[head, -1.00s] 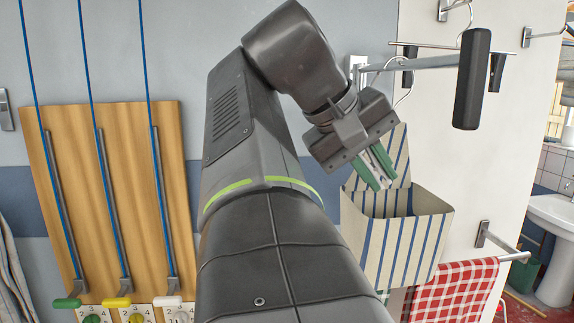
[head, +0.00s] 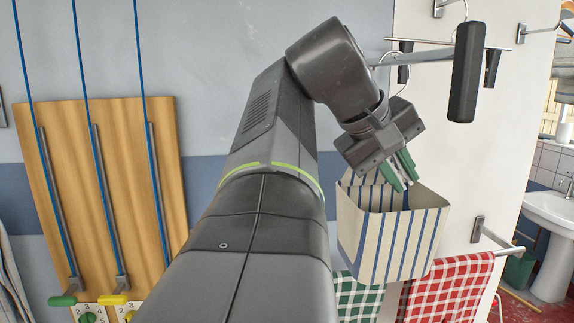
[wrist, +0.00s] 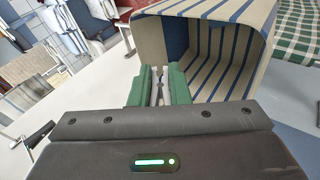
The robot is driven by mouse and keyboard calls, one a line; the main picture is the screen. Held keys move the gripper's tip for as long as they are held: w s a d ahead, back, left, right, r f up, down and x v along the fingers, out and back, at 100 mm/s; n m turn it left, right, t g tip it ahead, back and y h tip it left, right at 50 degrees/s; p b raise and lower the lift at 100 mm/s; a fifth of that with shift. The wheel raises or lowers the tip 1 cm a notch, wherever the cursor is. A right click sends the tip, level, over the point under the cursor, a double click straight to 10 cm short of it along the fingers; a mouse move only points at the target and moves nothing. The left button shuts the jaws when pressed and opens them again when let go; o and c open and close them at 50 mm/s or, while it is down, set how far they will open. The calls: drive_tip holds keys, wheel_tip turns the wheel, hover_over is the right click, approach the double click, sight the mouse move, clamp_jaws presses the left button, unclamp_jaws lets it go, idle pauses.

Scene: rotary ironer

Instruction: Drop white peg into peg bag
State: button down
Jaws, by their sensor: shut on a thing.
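The peg bag (head: 395,243) is cream with blue stripes and hangs open at the top, right of centre in the head view. In the wrist view the bag (wrist: 222,55) shows at the upper right, its mouth facing me. My gripper (head: 403,172) points down at the bag's opening, its green fingertips around the level of the rim. In the wrist view my gripper (wrist: 158,90) is shut on the white peg (wrist: 159,88), a pale strip with a grey part between the green pads. The peg's lower end is hard to make out in the head view.
A dark hanging handle (head: 467,75) is right of my gripper. A metal rail (head: 425,60) runs behind it. A red checked cloth (head: 452,285) and a green one (head: 357,300) hang below the bag. A wooden board (head: 105,190) with blue cords is at left.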

idle(0.3)
drive_tip(key=c, duration=0.8)
unclamp_jaws()
drive_tip(key=shift+a, duration=0.15)
drive_tip(key=shift+s+a+r, duration=0.25)
drive_tip(key=shift+s+a, duration=0.1)
drive_tip(key=shift+a, duration=0.5)
drive_tip(key=shift+s+a+r, duration=0.3)
drive_tip(key=shift+s+a, duration=0.05)
drive_tip(key=shift+a, duration=0.55)
drive_tip(key=shift+s+a+r, duration=0.25)
drive_tip(key=shift+s+a, duration=0.1)
drive_tip(key=shift+a, duration=0.5)
drive_tip(key=shift+w+d+f, duration=0.25)
drive_tip(key=shift+w+d, duration=0.1)
drive_tip(key=shift+d, duration=0.55)
drive_tip(key=shift+w+d+f, duration=0.25)
drive_tip(key=shift+w+d, duration=0.1)
drive_tip(key=shift+d, duration=0.55)
drive_tip(key=shift+w+d+f, duration=0.25)
drive_tip(key=shift+w+d, duration=0.1)
drive_tip(key=shift+d, duration=0.55)
